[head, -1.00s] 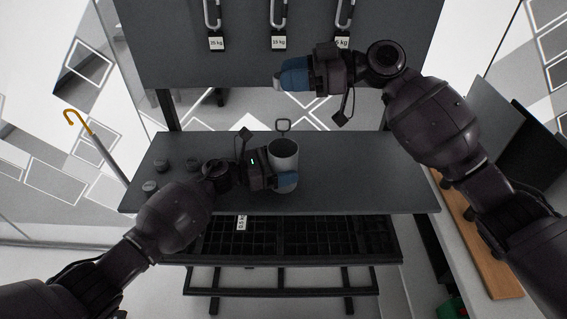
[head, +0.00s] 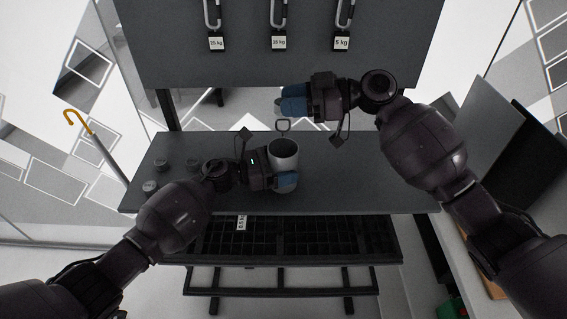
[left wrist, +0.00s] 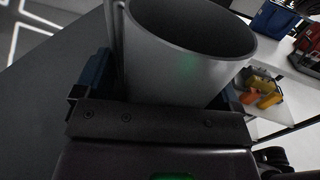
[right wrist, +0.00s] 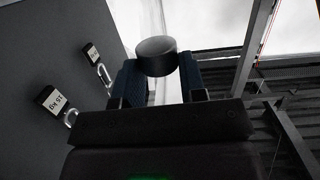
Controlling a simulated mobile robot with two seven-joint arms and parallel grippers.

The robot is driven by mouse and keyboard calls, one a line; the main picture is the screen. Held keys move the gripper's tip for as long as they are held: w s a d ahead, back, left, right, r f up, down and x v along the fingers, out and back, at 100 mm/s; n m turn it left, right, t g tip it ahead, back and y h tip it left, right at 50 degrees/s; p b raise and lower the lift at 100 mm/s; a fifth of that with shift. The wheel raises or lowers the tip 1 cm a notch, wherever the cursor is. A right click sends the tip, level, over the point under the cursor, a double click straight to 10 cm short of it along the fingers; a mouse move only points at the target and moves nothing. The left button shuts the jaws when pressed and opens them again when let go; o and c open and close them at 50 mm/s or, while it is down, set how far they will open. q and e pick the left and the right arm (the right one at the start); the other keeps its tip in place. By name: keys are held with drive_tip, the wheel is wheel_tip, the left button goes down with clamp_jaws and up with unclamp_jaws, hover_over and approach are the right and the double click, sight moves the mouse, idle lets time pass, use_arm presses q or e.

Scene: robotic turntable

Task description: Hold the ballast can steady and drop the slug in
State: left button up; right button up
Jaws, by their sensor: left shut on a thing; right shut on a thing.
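The ballast can (head: 284,156) is a light grey open-topped cylinder standing upright on the dark bench. It also fills much of the left wrist view (left wrist: 185,60), and its inside looks empty where it shows.
Several small dark slugs (head: 149,186) stand on the bench's left part. A dark panel (head: 180,50) behind carries hanging weights (head: 279,43) with labels. A black grid shelf (head: 300,238) lies under the bench (head: 380,180).

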drive_tip(key=shift+f, duration=1.1)
drive_tip(key=o, duration=1.1)
drive_tip(key=d, duration=0.4)
drive_tip(key=d+r, duration=0.1)
drive_tip(key=d, duration=0.7)
drive_tip(key=shift+s+r, duration=0.25)
drive_tip(key=shift+r, duration=0.1)
use_arm(q)
drive_tip(key=o, duration=0.7)
